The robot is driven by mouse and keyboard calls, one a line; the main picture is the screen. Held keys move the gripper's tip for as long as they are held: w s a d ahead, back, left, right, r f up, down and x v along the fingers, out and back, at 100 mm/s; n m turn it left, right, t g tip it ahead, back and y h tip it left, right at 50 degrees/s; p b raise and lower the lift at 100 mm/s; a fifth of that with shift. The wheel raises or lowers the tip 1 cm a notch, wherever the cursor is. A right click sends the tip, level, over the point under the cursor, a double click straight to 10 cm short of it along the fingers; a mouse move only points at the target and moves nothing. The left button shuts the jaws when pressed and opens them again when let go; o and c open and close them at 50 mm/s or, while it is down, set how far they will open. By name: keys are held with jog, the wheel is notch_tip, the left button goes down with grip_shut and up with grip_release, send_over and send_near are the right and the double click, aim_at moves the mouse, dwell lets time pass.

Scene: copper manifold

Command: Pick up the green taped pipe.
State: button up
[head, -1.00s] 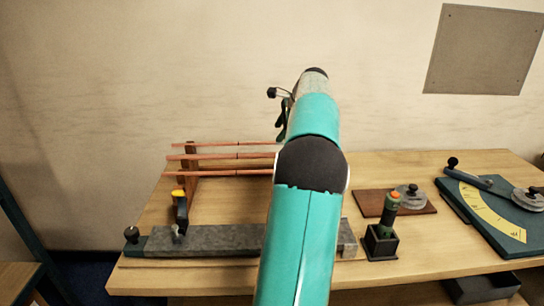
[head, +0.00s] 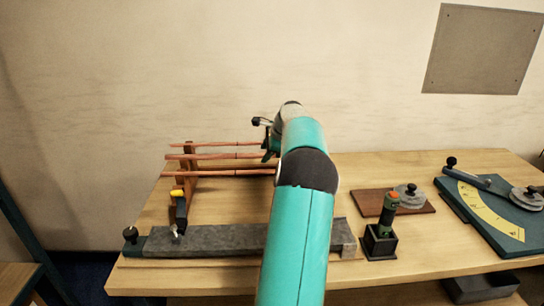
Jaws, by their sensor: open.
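Three copper pipes (head: 215,156) lie side by side, raised on a brown wooden rack (head: 190,165) at the back left of the bench. Each has a thin dark mark near its middle, and their right ends pass behind my arm. I cannot make out green tape on any of them, so I cannot tell which is the green taped pipe. My gripper (head: 269,148) shows only in part, as dark pieces at the left of my arm's end, near the pipes' right part. The rest is hidden by my arm. No pipe is visibly held.
A grey bar fixture (head: 205,240) with a yellow-tipped tool (head: 180,205) lies along the front left. A green-handled tool (head: 386,212) stands in a black holder (head: 380,243). A brown board (head: 370,203) and a teal bender plate (head: 480,225) lie right.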

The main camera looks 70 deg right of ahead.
jog(key=shift+w+d+f, duration=0.1)
jog(key=shift+w+f, duration=0.1)
jog(key=shift+f, duration=0.05)
grip_shut()
jog(key=shift+r, duration=0.1)
dwell(1.2)
